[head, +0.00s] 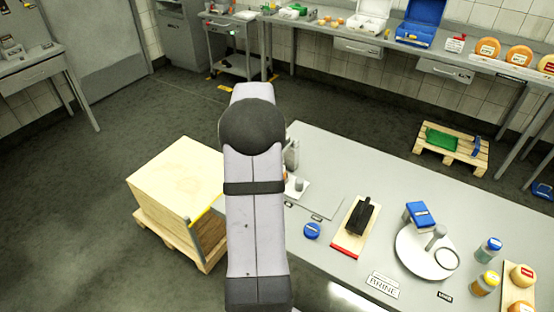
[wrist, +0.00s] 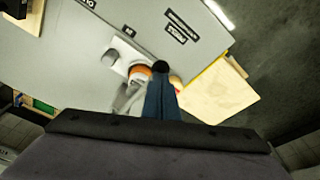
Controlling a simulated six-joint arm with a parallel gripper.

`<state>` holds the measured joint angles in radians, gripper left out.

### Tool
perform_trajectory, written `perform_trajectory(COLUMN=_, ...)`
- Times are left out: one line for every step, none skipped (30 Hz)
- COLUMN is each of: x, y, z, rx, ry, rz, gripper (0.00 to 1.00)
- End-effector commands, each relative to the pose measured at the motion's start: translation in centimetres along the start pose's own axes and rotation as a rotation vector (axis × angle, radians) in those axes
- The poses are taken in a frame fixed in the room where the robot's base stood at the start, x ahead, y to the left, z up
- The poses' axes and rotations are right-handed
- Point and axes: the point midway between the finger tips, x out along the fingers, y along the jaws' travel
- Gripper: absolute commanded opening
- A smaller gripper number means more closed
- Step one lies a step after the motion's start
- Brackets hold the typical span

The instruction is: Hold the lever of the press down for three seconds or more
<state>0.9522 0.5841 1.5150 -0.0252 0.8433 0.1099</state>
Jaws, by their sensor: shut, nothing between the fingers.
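The press (head: 292,155) stands on the grey worktop, mostly hidden behind my own arm in the head view. In the wrist view its pale grey body (wrist: 126,99) shows beside my gripper, with bits of orange on both sides of the fingers. My gripper (wrist: 161,80) shows as dark blue fingers, shut and empty, reaching over the press. A round black knob (wrist: 160,66), which looks like the end of the lever, appears right at the fingertips. I cannot tell whether they touch, or how far down the lever is.
On the worktop (head: 330,150) are a blue round tin (head: 312,230), a wooden board (head: 348,246) with a black tool, a round white stand (head: 412,256) with a blue block, and jars (head: 490,250). A pale wooden block (head: 175,175) on a pallet stands to the left.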

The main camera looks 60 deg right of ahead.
Motion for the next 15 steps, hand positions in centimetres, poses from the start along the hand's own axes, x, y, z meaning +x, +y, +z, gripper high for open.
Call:
perform_trajectory(x=0.2, y=0.0, z=0.1, rx=0.0, ry=-0.001, rz=0.0, gripper=0.0)
perform_trajectory(x=0.3, y=0.0, z=0.1, rx=0.0, ry=-0.001, rz=0.0, gripper=0.0)
perform_trajectory(x=0.4, y=0.0, z=0.1, rx=0.0, ry=-0.001, rz=0.0, gripper=0.0)
perform_trajectory(x=0.4, y=0.0, z=0.1, rx=0.0, ry=-0.001, rz=0.0, gripper=0.0)
perform_trajectory(x=0.5, y=0.0, z=0.1, rx=0.0, ry=-0.001, rz=0.0, gripper=0.0)
perform_trajectory(x=0.6, y=0.0, z=0.1, rx=0.0, ry=-0.001, rz=0.0, gripper=0.0)
perform_trajectory(x=0.7, y=0.0, z=0.2, rx=0.0, ry=-0.001, rz=0.0, gripper=0.0)
perform_trajectory(x=0.7, y=0.0, z=0.2, rx=0.0, ry=-0.001, rz=0.0, gripper=0.0)
perform_trajectory(x=0.8, y=0.0, z=0.2, rx=0.0, ry=-0.001, rz=0.0, gripper=0.0)
perform_trajectory(x=0.9, y=0.0, z=0.2, rx=0.0, ry=-0.001, rz=0.0, gripper=0.0)
perform_trajectory(x=0.9, y=0.0, z=0.2, rx=0.0, ry=-0.001, rz=0.0, gripper=0.0)
perform_trajectory(x=1.0, y=0.0, z=0.2, rx=0.0, ry=-0.001, rz=0.0, gripper=0.0)
perform_trajectory(x=1.1, y=0.0, z=0.3, rx=0.0, ry=-0.001, rz=0.0, gripper=0.0)
perform_trajectory(x=1.2, y=0.0, z=0.3, rx=0.0, ry=-0.001, rz=0.0, gripper=0.0)
perform_trajectory(x=1.3, y=0.0, z=0.3, rx=0.0, ry=-0.002, rz=0.0, gripper=0.0)
